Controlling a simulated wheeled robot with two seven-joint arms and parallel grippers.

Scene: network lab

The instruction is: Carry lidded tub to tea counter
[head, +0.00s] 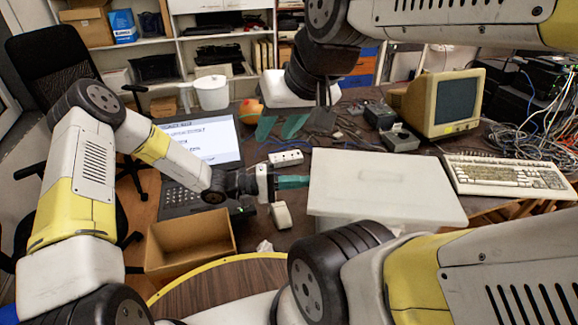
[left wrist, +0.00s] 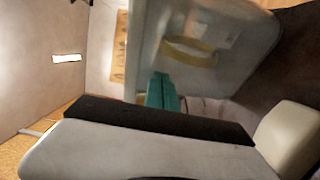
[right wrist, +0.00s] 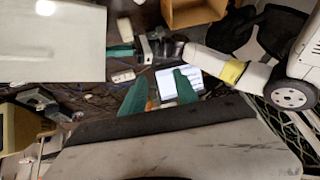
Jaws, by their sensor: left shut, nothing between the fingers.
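The lidded tub (head: 385,188), a large box with a flat whitish lid, sits on the dark table right of centre in the head view. In the left wrist view its pale wall (left wrist: 235,35) shows with a yellow handle (left wrist: 190,52). My left gripper (head: 293,182) is shut and empty, its green fingertips close to the tub's left side; I cannot tell whether they touch. My right gripper (head: 282,127) is open and empty above the table, beyond and left of the tub. The right wrist view shows the tub's lid (right wrist: 50,42) at upper left. I cannot identify the tea counter.
A laptop (head: 200,145), a power strip (head: 286,158) and an open cardboard box (head: 190,245) are left of the tub. A keyboard (head: 508,176), an old monitor (head: 445,103) and tangled cables (head: 530,115) crowd the right. A round yellow-edged wooden table (head: 215,290) is in front.

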